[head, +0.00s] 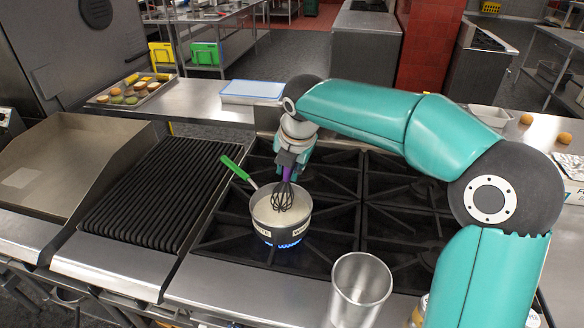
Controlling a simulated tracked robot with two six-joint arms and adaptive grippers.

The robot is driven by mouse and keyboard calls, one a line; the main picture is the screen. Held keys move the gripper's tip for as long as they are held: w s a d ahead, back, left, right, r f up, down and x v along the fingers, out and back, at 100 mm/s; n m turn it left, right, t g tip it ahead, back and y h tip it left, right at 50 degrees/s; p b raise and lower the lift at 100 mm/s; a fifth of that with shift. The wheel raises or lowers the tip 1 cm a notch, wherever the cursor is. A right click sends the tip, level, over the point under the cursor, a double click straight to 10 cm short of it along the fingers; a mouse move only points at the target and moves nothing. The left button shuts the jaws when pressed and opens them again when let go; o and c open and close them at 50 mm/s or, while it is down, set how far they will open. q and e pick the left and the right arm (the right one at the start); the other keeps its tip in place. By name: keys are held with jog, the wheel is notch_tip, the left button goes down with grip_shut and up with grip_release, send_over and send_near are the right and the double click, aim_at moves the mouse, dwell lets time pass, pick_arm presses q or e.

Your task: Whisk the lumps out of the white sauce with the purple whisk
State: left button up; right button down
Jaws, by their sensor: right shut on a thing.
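A saucepan (280,224) with a green handle (238,171) stands on a burner with a blue flame under it. White sauce (263,212) fills much of it; I cannot make out any lumps. My right gripper (289,167) is shut on the purple handle of the whisk (284,194) above the pan. The whisk's dark wire head points down into the pan, and its lower end is over or in the sauce; I cannot tell how deep. My left gripper is not in view.
A metal cup (358,289) stands at the front edge, right of the pan. A ribbed grill (155,195) and a flat griddle (62,165) lie to the left. A tray of food (131,91) and a blue-white board (252,91) are behind. The burner grates right of the pan are free.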

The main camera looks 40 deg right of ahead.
jog(key=shift+r, duration=5.4)
